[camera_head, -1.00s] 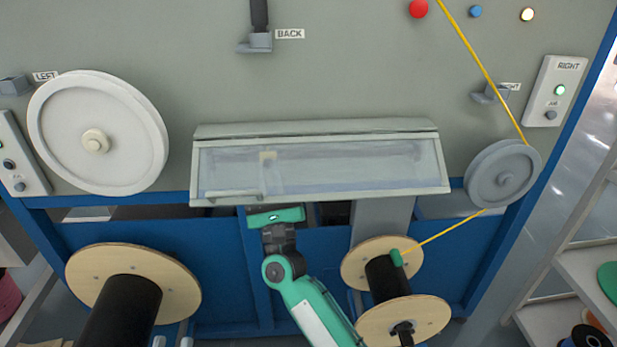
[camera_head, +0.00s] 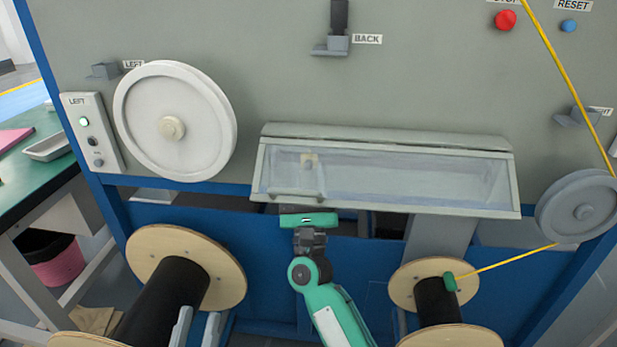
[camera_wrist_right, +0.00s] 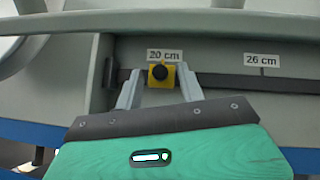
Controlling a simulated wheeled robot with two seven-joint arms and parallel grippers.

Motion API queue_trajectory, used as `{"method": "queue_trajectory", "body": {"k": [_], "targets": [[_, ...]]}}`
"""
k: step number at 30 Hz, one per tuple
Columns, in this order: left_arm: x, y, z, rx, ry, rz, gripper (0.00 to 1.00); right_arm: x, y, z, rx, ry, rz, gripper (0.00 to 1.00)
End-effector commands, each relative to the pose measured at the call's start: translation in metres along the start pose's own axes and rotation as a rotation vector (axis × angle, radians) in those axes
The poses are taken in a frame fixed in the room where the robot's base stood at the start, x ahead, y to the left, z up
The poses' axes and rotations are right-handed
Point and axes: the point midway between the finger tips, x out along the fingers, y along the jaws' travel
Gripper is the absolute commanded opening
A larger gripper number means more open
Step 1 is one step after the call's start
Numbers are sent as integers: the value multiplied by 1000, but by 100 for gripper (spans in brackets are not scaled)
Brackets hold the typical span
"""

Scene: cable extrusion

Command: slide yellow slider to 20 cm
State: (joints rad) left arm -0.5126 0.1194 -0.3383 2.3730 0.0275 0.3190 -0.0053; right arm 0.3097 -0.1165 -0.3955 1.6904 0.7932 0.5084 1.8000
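The yellow slider (camera_wrist_right: 161,75) with a dark knob sits on the rail (camera_wrist_right: 235,83), directly below the "20 cm" label (camera_wrist_right: 165,55). In the head view my right gripper (camera_head: 308,220) reaches in from below under the clear-windowed cover (camera_head: 420,185).
A "26 cm" label (camera_wrist_right: 261,60) is further right along the rail. A dark block (camera_wrist_right: 110,72) stands left of the slider. A white wheel (camera_head: 205,120), a grey wheel (camera_head: 580,205) with yellow cable (camera_head: 515,257) and wooden spools (camera_head: 225,270) surround the cover.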

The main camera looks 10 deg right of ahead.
Motion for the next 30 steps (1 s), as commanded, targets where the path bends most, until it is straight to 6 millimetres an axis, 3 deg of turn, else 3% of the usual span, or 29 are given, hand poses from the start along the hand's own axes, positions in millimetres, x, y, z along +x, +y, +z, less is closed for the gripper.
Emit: {"method": "queue_trajectory", "body": {"k": [6, 10, 24, 30], "targets": [[0, 0, 0, 0, -1, 0, 33, -1, 0, 0, 0, -1, 0, 39], [0, 0, 0, 0, -1, 0, 33, -13, 0, -1, -1, 1, 2, 39], [0, 0, -4, 3, 30, 1, 33, -112, 0, -1, 0, 2, 3, 39], [3, -1, -10, 7, 56, 3, 33, -134, 0, 0, 0, 0, 1, 39]]}}
